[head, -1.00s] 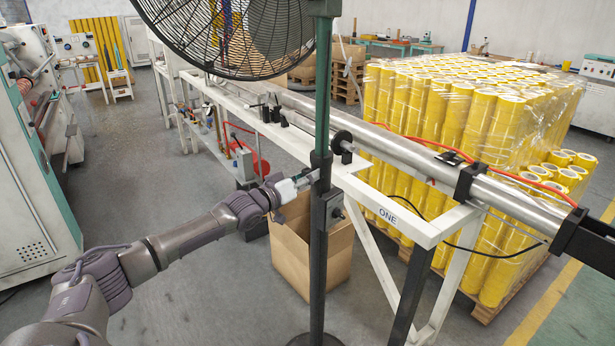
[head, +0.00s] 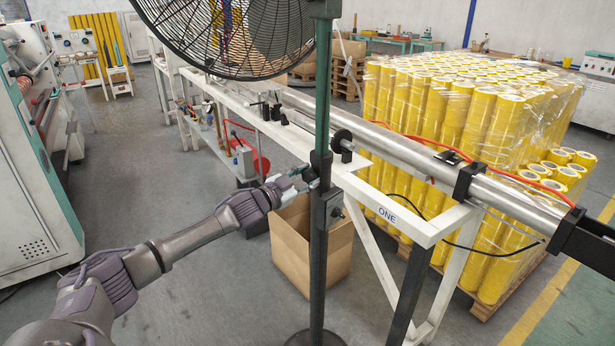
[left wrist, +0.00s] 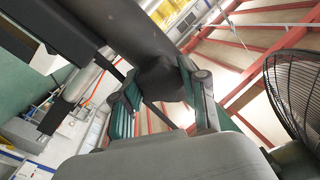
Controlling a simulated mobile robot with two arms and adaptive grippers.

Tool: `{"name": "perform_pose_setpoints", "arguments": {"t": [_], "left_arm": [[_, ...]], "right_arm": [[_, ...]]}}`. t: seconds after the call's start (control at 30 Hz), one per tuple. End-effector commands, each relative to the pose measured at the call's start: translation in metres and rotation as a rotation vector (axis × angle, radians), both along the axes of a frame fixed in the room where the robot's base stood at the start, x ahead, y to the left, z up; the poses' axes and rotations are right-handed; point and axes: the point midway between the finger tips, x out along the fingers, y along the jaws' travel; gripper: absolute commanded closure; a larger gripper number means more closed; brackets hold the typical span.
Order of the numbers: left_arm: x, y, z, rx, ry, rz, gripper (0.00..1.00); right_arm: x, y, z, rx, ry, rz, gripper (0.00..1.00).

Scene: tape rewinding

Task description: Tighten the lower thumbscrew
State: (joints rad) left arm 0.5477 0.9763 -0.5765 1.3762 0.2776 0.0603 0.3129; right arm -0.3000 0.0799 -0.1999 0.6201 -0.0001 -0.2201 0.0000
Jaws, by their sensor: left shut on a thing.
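The green and black fan stand pole (head: 320,250) rises in the middle of the head view. My left gripper (head: 308,181) is at the pole's left side, near the joint where the green tube enters the black one. In the left wrist view its two fingers (left wrist: 163,97) are shut on a dark grey piece (left wrist: 165,78), which looks to be the lower thumbscrew. In the head view the gripper hides most of that thumbscrew. I cannot tell how tight it is. My right gripper is out of view.
The fan cage (head: 235,35) is above the gripper. A white frame marked ONE (head: 425,228) with a long metal shaft (head: 405,152) stands just right of the pole. An open cardboard box (head: 290,255) is below, and wrapped yellow rolls (head: 450,120) stand behind.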

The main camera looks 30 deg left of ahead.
Motion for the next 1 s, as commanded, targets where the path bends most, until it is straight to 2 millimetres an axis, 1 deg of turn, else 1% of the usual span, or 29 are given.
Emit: {"name": "perform_pose_setpoints", "arguments": {"t": [0.2,0.4,0.6,1.0], "left_arm": [[-0.0001,0.0,-0.0007,0.135,-0.024,0.0,0.92],[0.0,0.0,-0.0008,0.21,-0.038,0.0,0.92],[-0.0001,-0.0001,-0.001,0.243,-0.044,-0.001,0.92],[-0.0002,-0.0003,-0.0011,0.247,-0.044,-0.001,0.92]], "right_arm": [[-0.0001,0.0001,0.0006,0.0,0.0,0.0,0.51],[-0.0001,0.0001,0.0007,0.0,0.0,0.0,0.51],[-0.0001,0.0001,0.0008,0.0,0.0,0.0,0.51],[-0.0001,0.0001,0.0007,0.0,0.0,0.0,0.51]]}}
